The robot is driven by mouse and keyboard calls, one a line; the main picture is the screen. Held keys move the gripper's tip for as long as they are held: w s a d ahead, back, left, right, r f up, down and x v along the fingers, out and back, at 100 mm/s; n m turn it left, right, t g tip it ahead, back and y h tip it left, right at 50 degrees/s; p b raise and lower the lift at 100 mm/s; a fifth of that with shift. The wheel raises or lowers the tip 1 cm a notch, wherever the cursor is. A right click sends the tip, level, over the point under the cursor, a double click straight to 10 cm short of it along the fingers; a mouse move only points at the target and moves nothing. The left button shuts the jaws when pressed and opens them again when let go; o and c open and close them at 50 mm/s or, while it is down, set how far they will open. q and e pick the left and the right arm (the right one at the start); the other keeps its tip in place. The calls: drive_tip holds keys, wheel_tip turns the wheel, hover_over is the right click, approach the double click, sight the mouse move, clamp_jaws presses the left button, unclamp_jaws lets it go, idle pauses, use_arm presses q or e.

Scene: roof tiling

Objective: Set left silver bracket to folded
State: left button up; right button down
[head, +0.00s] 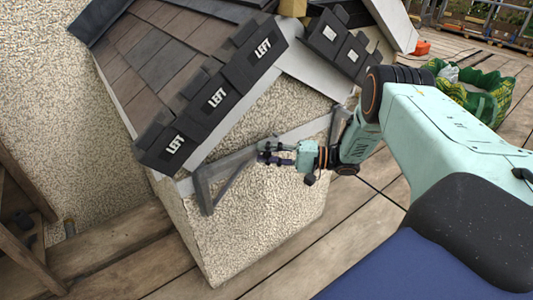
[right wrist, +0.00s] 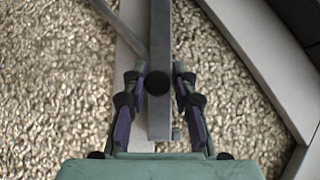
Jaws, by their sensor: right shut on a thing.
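The left silver bracket (head: 228,164) is a grey triangular frame at the front left corner of the small pebble-dashed house, below the tiles marked LEFT. Its upper bar runs rightward to my right gripper (head: 266,152), with a slanting brace beneath. In the right wrist view the bracket's grey bar (right wrist: 160,35) runs between the fingers of my right gripper (right wrist: 158,85). The fingers are shut on the bar, near a black round knob. I cannot tell how far the bracket is swung from the wall. My left gripper is not in view.
A second grey bracket (head: 340,122) is at the right side of the gable, close to my right arm. Dark LEFT tiles (head: 218,97) edge the roof above. A green bag (head: 485,98) stands on the wooden deck (head: 350,205). Wooden framing is at lower left.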

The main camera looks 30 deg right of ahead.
drive_tip(key=shift+f, duration=0.2)
drive_tip(key=c, duration=1.4)
unclamp_jaws()
drive_tip(key=shift+o, duration=1.3)
drive_tip(key=shift+w+f, duration=0.1)
drive_tip(key=shift+w, duration=0.05)
drive_tip(key=shift+r, duration=0.2)
drive_tip(key=v, duration=1.2)
